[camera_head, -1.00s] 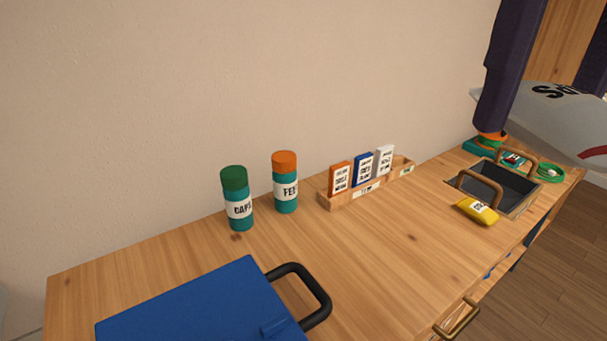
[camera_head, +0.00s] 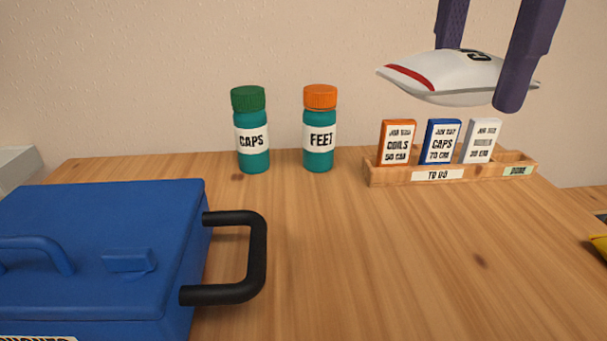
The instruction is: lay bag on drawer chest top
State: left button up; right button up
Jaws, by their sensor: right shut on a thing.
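The bag (camera_head: 425,78) is white-grey with a red stripe and a dark mark. It hangs in the air at the upper right, above the wooden card rack. My right gripper (camera_head: 483,70) comes down from the top edge, with one dark finger on each side of the bag, shut on it. The drawer chest top (camera_head: 370,255) is a wooden surface, with bare wood in its middle and right. My left gripper is not in view.
A blue case (camera_head: 100,245) with a black handle (camera_head: 255,258) fills the left front. A CAPS bottle (camera_head: 251,135) and a FEET bottle (camera_head: 320,130) stand at the back. A card rack (camera_head: 400,177) with three cards stands back right. A yellow thing (camera_head: 599,245) shows at the right edge.

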jog(key=f+m, duration=0.1)
jog(key=f+b, duration=0.1)
jog(key=shift+w+a+f+m, duration=0.2)
jog(key=shift+f+m, duration=0.2)
jog(key=b, duration=0.3)
send_over(402, 290)
notch_tip(402, 290, down, 15)
jog(key=shift+r, duration=0.1)
jog(key=shift+f+b, duration=0.5)
jog(key=shift+f, duration=2.1)
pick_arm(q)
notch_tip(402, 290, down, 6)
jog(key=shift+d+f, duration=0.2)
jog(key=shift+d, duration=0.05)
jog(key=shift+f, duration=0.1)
pick_arm(e)
jog(key=shift+f, duration=0.2)
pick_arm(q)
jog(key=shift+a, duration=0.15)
pick_arm(e)
jog(key=o, duration=1.4)
jog(key=shift+r, duration=0.1)
jog(key=shift+c, duration=0.2)
